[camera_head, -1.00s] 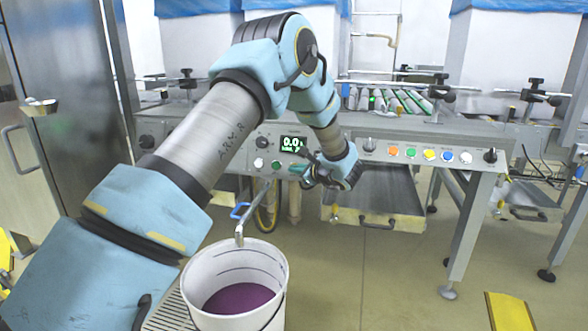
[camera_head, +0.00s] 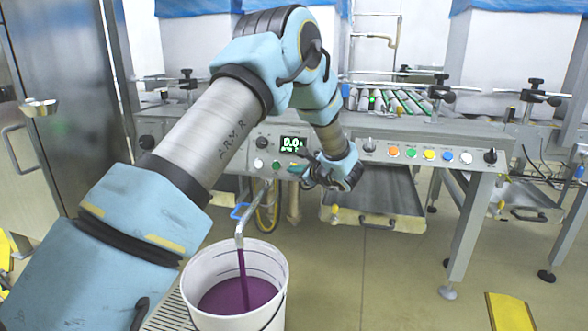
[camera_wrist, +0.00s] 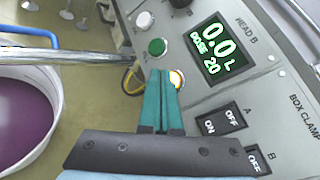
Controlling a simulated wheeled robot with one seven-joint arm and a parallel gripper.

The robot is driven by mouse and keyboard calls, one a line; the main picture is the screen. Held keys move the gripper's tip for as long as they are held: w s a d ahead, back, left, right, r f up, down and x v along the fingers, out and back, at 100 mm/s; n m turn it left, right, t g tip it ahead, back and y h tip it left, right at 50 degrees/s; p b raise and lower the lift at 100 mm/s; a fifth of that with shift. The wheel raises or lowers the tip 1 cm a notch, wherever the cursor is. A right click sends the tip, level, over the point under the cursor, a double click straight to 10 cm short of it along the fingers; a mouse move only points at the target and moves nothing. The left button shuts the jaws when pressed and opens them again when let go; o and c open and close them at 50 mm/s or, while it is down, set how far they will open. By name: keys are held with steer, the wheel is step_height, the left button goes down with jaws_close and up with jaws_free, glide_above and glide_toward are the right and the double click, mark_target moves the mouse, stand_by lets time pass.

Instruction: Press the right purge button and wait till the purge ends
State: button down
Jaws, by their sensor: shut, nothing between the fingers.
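My gripper (camera_wrist: 162,74) is shut, its two teal fingers together with nothing between them. In the head view my gripper (camera_head: 298,170) is at the control panel below the display. A round button glowing pale amber (camera_wrist: 178,79) sits at the right side of my fingertips, partly hidden by them; I cannot tell if they touch it. The HEAD B display (camera_wrist: 217,46) reads 0.0 L and DOSE 20; it also shows in the head view (camera_head: 292,144). A purple stream (camera_head: 243,278) runs from the metal spout (camera_head: 239,238) into the white bucket (camera_head: 200,270), which holds purple liquid.
A green button (camera_wrist: 157,46) and a white button (camera_wrist: 145,20) are left of the display. ON/OFF switches (camera_wrist: 221,121) are close right of my fingers. The spout pipe crosses the wrist view's left side. More coloured buttons (camera_head: 430,154) line the panel further right.

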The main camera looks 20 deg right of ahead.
steer(key=shift+s, duration=0.1)
steer(key=shift+s+a+r, duration=0.25)
steer(key=shift+s+a, duration=0.25)
steer(key=shift+s, duration=0.15)
steer(key=shift+s+a+r, duration=0.3)
steer(key=shift+s+a, duration=0.15)
steer(key=shift+s, duration=0.15)
steer(key=shift+s+a+r, duration=0.25)
steer(key=shift+s+a, duration=0.25)
steer(key=shift+s, duration=0.15)
steer(key=s+a+r+p, duration=0.4)
steer(key=s+a+r, duration=0.2)
steer(key=s+r, duration=0.2)
step_height(320, 180, up, 2)
steer(key=shift+p, duration=0.4)
